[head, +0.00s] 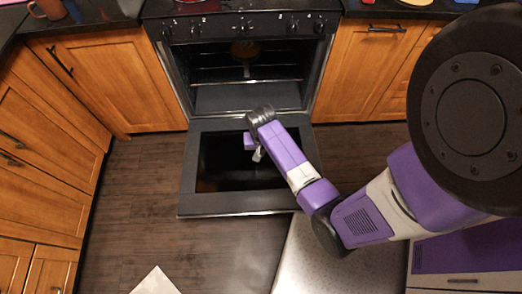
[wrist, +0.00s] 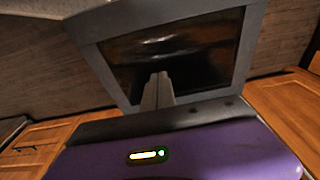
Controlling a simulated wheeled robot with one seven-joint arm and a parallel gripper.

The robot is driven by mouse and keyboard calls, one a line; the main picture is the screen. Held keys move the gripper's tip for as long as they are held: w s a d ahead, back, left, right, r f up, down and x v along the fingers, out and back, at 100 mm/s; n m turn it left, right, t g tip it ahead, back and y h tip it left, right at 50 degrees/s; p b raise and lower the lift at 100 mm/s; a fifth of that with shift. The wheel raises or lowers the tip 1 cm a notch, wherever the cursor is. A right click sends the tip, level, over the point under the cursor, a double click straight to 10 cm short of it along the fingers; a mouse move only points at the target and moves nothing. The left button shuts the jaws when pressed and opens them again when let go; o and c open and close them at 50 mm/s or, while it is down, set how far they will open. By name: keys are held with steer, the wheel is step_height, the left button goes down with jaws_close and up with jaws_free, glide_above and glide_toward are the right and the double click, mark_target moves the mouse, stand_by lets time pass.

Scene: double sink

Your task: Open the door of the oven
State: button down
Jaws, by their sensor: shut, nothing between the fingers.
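The black oven (head: 240,60) stands between wooden cabinets, with its inside and racks showing. Its door (head: 187,180) is folded down and lies out flat, or nearly flat, in front of the opening. In the wrist view the door's grey frame (wrist: 240,45) surrounds a dark glass panel. My gripper (head: 257,155) is over the door's inner side, near the oven opening; its fingers also show in the wrist view (wrist: 158,88). The fingers are together and empty. I cannot tell whether they touch the door.
Wooden cabinets (head: 105,80) stand to the left and more (head: 365,75) to the right of the oven. Dark wooden floor (head: 140,200) is free to the left of the door. A grey speckled surface (head: 310,262) lies below the door at the picture's bottom.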

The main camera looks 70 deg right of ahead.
steer(key=s+a+f+h+b, duration=0.1)
steer(key=s+a+f+b, duration=0.1)
steer(key=a+f+b, duration=0.2)
steer(key=s+a+f+h+b, duration=0.1)
steer(key=a+f+b, duration=0.3)
steer(key=f, duration=0.7)
steer(key=shift+s+a+t+b, duration=0.4)
steer(key=shift+s+a, duration=0.15)
steer(key=shift+a, duration=0.45)
steer(key=p+v, duration=0.1)
steer(key=v, duration=0.6)
steer(key=shift+a+r, duration=0.2)
steer(key=shift+r, duration=0.1)
steer(key=shift+s, duration=0.2)
